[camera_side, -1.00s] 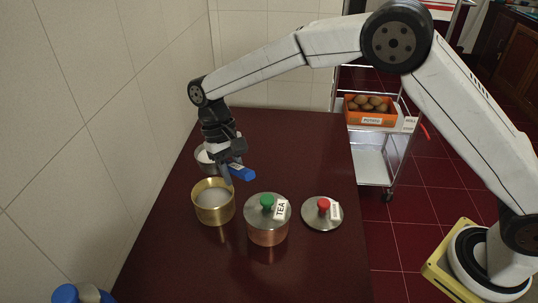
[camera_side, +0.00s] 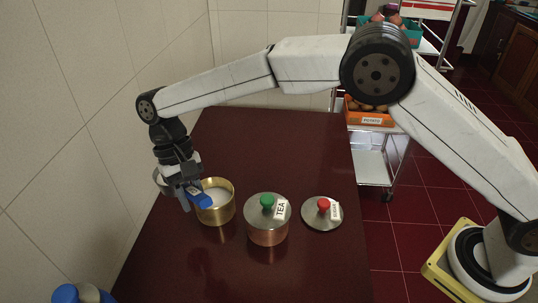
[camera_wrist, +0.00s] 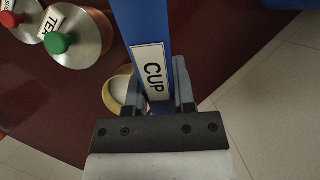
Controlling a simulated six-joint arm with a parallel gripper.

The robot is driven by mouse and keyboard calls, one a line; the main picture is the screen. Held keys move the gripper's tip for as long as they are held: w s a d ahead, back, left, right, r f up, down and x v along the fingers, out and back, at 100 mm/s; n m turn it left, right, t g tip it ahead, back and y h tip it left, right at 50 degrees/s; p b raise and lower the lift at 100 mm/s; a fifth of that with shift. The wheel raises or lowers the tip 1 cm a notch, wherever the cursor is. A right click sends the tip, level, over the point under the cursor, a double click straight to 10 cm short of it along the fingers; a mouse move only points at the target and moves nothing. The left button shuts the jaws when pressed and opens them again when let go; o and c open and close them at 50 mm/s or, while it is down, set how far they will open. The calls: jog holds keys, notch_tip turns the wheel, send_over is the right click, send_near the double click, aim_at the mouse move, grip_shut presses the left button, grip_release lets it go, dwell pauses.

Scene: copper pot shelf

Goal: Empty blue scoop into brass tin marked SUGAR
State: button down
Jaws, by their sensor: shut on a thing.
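My gripper (camera_side: 186,192) is shut on the blue handle of the scoop (camera_side: 201,200). In the wrist view the scoop's handle (camera_wrist: 150,65) carries a CUP label and runs up between the fingers. The open brass tin (camera_side: 217,216) stands just right of my gripper with pale white contents inside. The handle's end overlaps the tin's left rim in the side view. The tin (camera_wrist: 108,97) is partly hidden in the wrist view. No SUGAR mark shows on it.
A copper pot (camera_side: 266,232) with a green-knobbed lid labelled TEA stands right of the tin. A red-knobbed, labelled lid (camera_side: 312,217) lies further right. The tiled wall (camera_side: 90,150) is close on the left. The back of the dark red table (camera_side: 280,140) is clear.

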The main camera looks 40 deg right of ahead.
jog(key=shift+d, duration=0.1)
jog(key=d+f+n+g+y, duration=0.1)
jog(key=d+y, duration=0.3)
jog(key=y, duration=0.5)
jog(key=d+f+n+g+y, duration=0.2)
jog(key=d+f+n+y, duration=0.1)
jog(key=y, duration=0.6)
jog(key=shift+d+f+n, duration=0.3)
jog(key=shift+d+n, duration=0.25)
jog(key=shift+n, duration=0.05)
dwell(1.0)
dwell(1.3)
jog(key=shift+a+r, duration=0.1)
